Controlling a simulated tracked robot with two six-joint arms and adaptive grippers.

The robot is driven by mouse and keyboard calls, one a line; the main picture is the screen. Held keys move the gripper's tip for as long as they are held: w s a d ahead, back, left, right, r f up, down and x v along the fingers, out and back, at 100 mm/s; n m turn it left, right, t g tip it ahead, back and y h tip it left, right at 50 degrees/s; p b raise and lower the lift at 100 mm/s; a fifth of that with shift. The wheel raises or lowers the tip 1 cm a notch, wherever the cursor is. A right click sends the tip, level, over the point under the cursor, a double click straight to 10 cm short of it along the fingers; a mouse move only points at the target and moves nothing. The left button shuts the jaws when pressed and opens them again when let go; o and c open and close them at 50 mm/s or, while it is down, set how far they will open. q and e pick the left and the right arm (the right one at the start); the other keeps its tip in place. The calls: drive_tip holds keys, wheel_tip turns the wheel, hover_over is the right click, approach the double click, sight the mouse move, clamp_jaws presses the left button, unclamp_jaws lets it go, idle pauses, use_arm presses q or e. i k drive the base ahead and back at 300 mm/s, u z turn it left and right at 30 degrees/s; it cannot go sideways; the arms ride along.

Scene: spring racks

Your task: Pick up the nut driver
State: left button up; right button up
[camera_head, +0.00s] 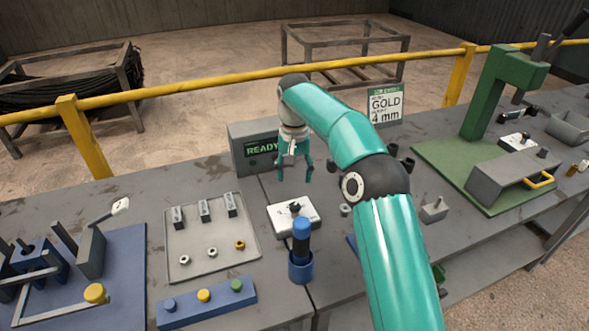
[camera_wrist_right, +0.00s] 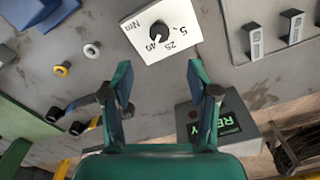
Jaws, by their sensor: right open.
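What looks like the nut driver, a tool with an upright blue handle (camera_head: 302,228), stands in a blue cup-like holder (camera_head: 301,268) near the table's front edge. Its lower part is hidden in the holder. My right gripper (camera_head: 294,178) is open and empty, fingers pointing down, in front of the READY box and farther back than the driver. In the right wrist view, the open fingers (camera_wrist_right: 159,75) have nothing between them, and the driver does not show. My left gripper is in neither view.
A white dial box (camera_head: 311,214) stands just behind the driver. A grey tray (camera_head: 255,250) with clips and nuts and a blue block (camera_head: 222,306) with coloured knobs lie to the left. The READY box (camera_head: 240,160) is behind. My right arm hides part of the table.

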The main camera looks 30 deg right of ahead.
sight(301, 233)
drive_tip(key=k, duration=1)
